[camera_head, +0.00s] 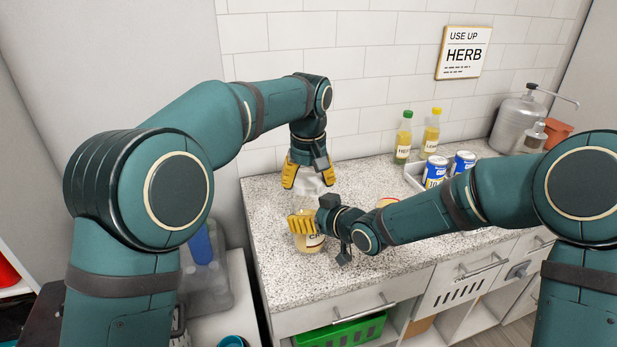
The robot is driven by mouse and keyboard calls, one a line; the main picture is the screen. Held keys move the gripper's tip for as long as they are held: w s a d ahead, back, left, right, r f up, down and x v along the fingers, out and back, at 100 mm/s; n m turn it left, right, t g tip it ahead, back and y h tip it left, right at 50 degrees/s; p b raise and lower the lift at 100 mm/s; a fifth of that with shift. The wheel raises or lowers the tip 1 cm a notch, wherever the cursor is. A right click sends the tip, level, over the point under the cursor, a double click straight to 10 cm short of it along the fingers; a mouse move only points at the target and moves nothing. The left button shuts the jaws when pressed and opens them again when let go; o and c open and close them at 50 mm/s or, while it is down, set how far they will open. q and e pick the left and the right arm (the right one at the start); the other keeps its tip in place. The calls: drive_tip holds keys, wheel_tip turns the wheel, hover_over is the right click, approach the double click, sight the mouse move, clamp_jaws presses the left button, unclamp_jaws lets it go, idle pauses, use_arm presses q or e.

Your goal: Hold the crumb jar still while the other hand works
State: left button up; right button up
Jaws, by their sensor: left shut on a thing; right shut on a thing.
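The crumb jar (312,246) stands upright on the speckled counter, with a pale label partly readable and pale contents. My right gripper (303,223) is shut on the jar from the side, its yellow fingers covering much of the jar's middle. My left gripper (309,181) points down just above and behind the jar. It is shut on a pale, translucent thing (310,184) between its yellow fingers. I cannot tell whether this thing is a lid or the jar's upper part, or whether it touches the jar.
Bottles with green (404,138) and yellow (432,130) caps stand at the back. Blue-white cans (435,171) sit in a tray behind my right arm. A metal pump canister (517,122) is at the back right. The counter's left part (262,215) is bare.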

use_arm(q)
drive_tip(key=shift+f, duration=0.1)
drive_tip(key=shift+f, duration=0.8)
use_arm(e)
drive_tip(key=shift+f, duration=0.1)
use_arm(q)
drive_tip(key=shift+f, duration=0.55)
use_arm(e)
clamp_jaws()
use_arm(q)
drive_tip(key=m, duration=0.3)
drive_tip(key=o, duration=0.8)
drive_tip(key=shift+o, duration=0.2)
